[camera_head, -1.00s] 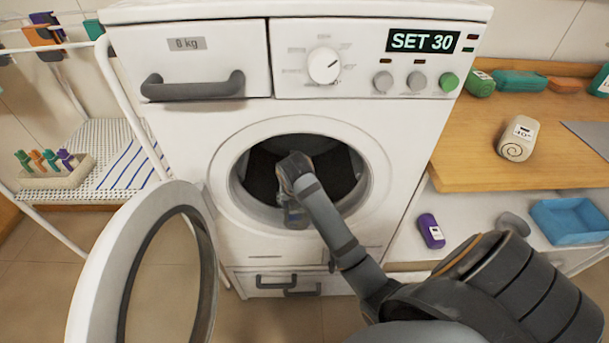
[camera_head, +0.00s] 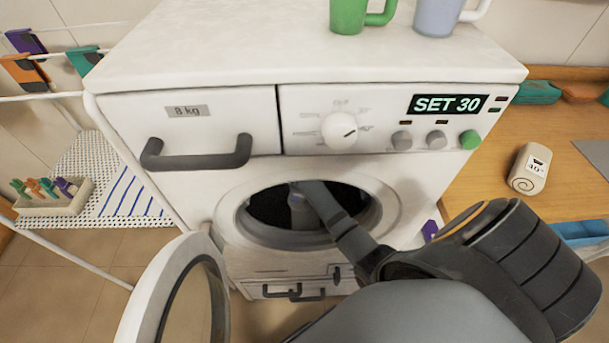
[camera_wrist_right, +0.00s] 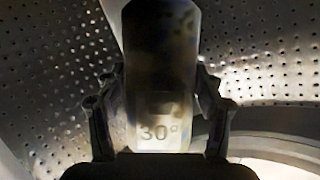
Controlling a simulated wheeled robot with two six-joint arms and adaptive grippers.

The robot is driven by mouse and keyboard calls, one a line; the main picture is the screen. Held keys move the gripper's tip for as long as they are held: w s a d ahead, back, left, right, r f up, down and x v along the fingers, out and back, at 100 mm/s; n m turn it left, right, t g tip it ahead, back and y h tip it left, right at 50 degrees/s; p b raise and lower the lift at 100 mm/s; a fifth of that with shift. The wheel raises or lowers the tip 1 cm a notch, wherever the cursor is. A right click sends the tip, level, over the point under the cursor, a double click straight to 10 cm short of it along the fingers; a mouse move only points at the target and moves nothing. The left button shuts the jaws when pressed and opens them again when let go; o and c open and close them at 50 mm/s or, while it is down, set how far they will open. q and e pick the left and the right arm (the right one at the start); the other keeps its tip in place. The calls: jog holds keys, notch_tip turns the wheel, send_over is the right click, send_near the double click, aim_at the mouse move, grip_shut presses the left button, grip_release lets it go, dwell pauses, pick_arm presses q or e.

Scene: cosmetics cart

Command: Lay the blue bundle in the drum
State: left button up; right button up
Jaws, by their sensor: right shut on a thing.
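The washing machine's drum (camera_head: 266,207) is open and dark inside. My right arm reaches through the round opening, and its gripper is inside, mostly hidden in shadow in the head view. In the right wrist view, my right gripper (camera_wrist_right: 156,85) is shut on a rolled bundle (camera_wrist_right: 160,65) with a "30°" label, one finger on each side. The bundle is in deep shadow, so its blue colour cannot be told. The perforated drum wall (camera_wrist_right: 45,60) surrounds it; whether the bundle touches the wall is unclear. My left gripper is not in view.
The round door (camera_head: 180,295) stands open at the lower left. The display (camera_head: 447,104) reads "SET 30". A green mug (camera_head: 348,15) and a pale blue mug (camera_head: 437,17) stand on top. A cream "40°" bundle (camera_head: 530,168) sits on the right-hand wooden counter.

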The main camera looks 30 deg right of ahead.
notch_tip(320, 180, down, 3)
jog(key=shift+f, duration=0.1)
jog(key=shift+f+b, duration=0.45)
jog(key=shift+f, duration=1.35)
jog(key=shift+f, duration=0.1)
jog(key=o, duration=1.3)
jog(key=p+v, duration=0.1)
jog(key=v, duration=0.6)
jog(key=shift+a+r, duration=0.1)
jog(key=shift+r, duration=0.2)
jog(key=shift+s, duration=0.1)
